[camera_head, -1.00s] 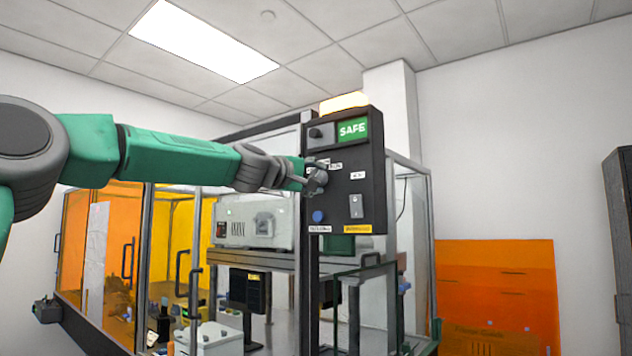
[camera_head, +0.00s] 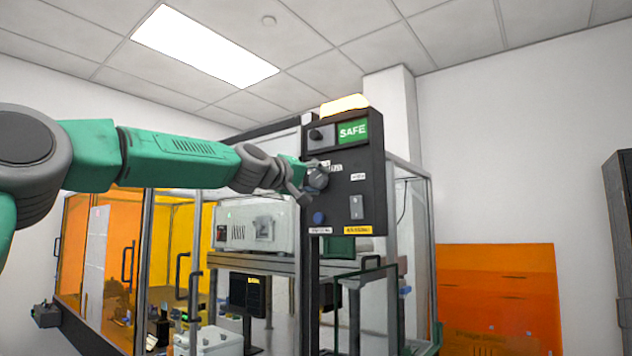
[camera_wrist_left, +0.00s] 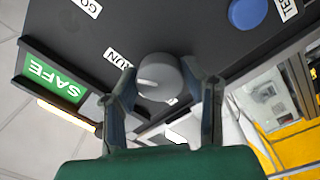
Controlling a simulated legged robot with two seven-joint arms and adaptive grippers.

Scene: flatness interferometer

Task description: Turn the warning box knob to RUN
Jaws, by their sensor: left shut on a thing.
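The warning box (camera_head: 345,190) is a dark panel on a post, with a lit green SAFE sign (camera_head: 353,130) at its top. Its grey round knob (camera_head: 318,178) sits at the panel's left side. My left gripper (camera_head: 305,180) reaches it from the left and partly hides it. In the left wrist view the knob (camera_wrist_left: 159,77) lies between the two fingers of the left gripper (camera_wrist_left: 166,92), which are shut on it. My right gripper is not in view.
A blue button (camera_head: 319,217) and a grey switch (camera_head: 356,207) are on the same panel. A glowing lamp (camera_head: 344,104) tops the box. An orange panel (camera_head: 497,295) stands at the right.

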